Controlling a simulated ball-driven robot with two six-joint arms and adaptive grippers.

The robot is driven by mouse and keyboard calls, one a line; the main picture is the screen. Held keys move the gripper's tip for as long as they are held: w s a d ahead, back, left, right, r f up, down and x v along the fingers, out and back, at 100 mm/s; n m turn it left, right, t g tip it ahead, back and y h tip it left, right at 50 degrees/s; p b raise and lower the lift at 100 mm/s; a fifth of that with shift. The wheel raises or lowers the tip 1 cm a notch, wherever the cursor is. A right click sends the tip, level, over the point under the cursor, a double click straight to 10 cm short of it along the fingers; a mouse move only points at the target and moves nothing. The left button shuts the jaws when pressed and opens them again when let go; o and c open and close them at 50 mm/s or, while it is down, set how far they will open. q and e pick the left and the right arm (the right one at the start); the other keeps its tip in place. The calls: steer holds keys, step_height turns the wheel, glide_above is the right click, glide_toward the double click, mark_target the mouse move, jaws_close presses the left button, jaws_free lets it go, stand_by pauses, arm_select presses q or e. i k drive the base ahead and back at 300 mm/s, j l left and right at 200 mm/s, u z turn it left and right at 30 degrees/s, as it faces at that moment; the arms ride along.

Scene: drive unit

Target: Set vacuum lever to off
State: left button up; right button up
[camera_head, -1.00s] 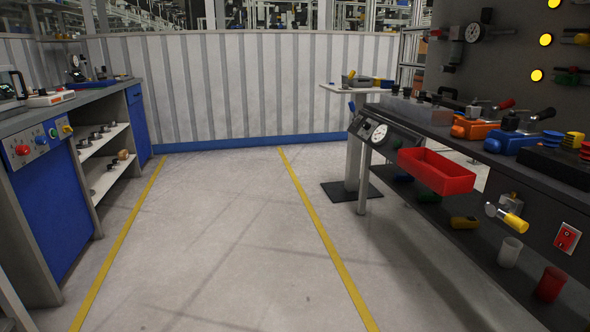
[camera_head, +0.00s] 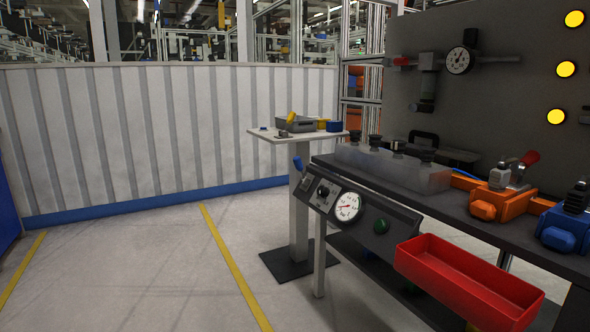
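No lever has a label I can read, so I cannot tell for sure which is the vacuum lever. A blue-handled lever (camera_head: 298,163) sticks up at the left end of the sloped control panel (camera_head: 382,212) on the front of the right bench. The panel also bears a black knob (camera_head: 322,191), a white round gauge (camera_head: 347,206) and a green button (camera_head: 381,226). On the dark back board, a pipe valve with a red handle (camera_head: 404,62) sits left of another round gauge (camera_head: 459,61). Neither of my grippers is in view.
A red open bin (camera_head: 468,283) juts from the bench front. Orange (camera_head: 498,204) and blue (camera_head: 566,230) clamp devices stand on the bench top. A small pedestal table (camera_head: 297,138) stands behind. The floor left of the yellow line (camera_head: 236,266) is clear up to the wall.

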mark_target(297, 163)
steer(key=i+z, duration=0.35)
steer(key=i+j+z, duration=0.1)
steer(key=z, duration=0.2)
steer(key=i+j+z, duration=0.2)
steer(key=z, duration=0.15)
